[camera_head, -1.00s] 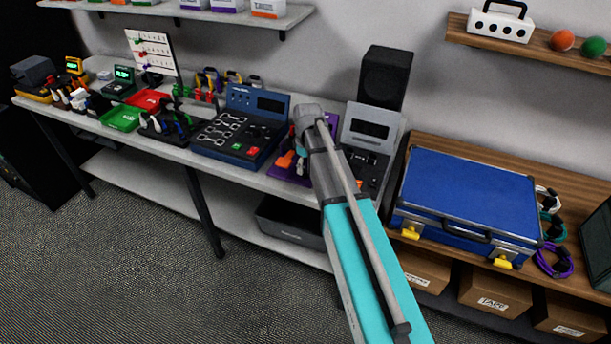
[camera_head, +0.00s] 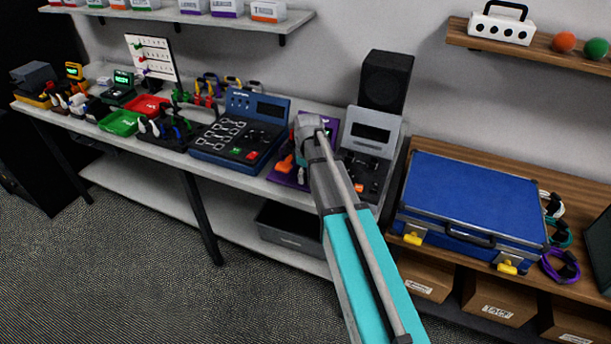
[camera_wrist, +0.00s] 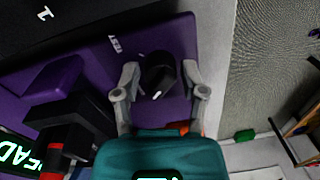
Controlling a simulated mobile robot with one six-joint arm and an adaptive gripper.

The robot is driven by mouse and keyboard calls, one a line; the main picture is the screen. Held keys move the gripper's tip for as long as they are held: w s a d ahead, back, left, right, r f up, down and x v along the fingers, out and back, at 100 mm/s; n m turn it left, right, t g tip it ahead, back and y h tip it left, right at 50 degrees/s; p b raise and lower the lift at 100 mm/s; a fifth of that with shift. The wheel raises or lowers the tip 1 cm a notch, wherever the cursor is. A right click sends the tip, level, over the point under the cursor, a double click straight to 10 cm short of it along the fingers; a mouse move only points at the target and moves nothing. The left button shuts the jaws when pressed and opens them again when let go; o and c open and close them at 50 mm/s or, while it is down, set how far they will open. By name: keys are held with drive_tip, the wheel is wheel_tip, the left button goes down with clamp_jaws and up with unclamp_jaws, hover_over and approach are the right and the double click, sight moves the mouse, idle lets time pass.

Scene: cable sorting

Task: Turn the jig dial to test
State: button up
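The purple jig (camera_wrist: 205,38) fills much of the wrist view and carries a white TEST label (camera_wrist: 115,44). Its black dial (camera_wrist: 158,68) has a small white mark on its lower edge in that picture, not facing the label. My gripper (camera_wrist: 161,72) is open, with one finger on each side of the dial and a narrow gap showing on both sides. In the head view the purple jig (camera_head: 283,170) lies on the grey bench, partly hidden by my arm; the dial is hidden there.
A blue test panel (camera_head: 240,135) stands left of the jig and a grey unit (camera_head: 372,135) stands right of it. A black speaker (camera_head: 386,80) is behind. A blue case (camera_head: 478,195) lies on the wooden bench to the right. An orange part (camera_head: 285,163) sits on the jig.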

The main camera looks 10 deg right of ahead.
clamp_jaws()
drive_tip(key=shift+m, duration=0.3)
drive_tip(key=m, duration=0.8)
drive_tip(key=shift+s+m, duration=0.1)
drive_tip(key=shift+m, duration=0.2)
drive_tip(key=m, duration=0.4)
drive_tip(key=shift+m+t, duration=0.3)
drive_tip(key=shift+m, duration=2.2)
